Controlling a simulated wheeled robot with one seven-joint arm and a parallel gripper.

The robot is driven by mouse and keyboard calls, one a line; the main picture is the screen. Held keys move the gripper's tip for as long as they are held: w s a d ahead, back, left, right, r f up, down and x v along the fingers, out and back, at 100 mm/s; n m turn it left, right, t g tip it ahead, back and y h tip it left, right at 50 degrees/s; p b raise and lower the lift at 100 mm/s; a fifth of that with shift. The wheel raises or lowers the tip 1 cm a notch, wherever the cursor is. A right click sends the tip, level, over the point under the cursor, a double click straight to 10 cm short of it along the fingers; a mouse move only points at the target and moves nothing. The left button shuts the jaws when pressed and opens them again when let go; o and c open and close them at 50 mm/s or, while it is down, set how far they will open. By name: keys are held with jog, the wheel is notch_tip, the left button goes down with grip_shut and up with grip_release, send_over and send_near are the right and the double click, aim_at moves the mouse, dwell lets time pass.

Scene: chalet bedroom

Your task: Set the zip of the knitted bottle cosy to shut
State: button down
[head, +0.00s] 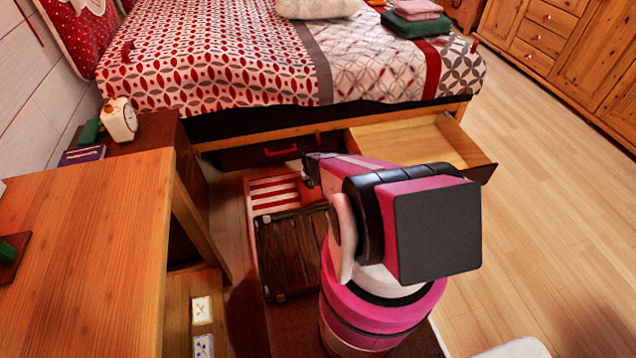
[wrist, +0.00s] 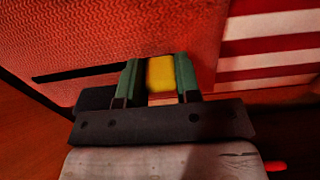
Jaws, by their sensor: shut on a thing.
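The knitted bottle cosy (wrist: 125,40) fills the upper left of the wrist view as a red ribbed surface. A dark straight slit (wrist: 88,73) runs across it to the left of my gripper, apparently the zip line. My gripper (wrist: 161,75) has its green-padded fingers shut on a yellow block, apparently the zip pull (wrist: 160,72). The zip's track at the fingers is hidden behind them. In the head view my gripper (head: 312,168) is small and partly hidden by my arm, low in front of the bed, and I cannot make out the cosy there.
A red-and-white striped surface (wrist: 268,45) lies right of the cosy; it also shows in the head view (head: 272,193). A dark slatted case (head: 290,250) lies nearer. An open bed drawer (head: 420,140) juts out at right. A wooden table (head: 80,260) stands left. Floor at right is clear.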

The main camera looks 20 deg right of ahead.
jog(key=shift+a, duration=0.5)
jog(key=c, duration=0.8)
grip_release()
notch_tip(320, 180, up, 11)
jog(key=shift+f, duration=0.1)
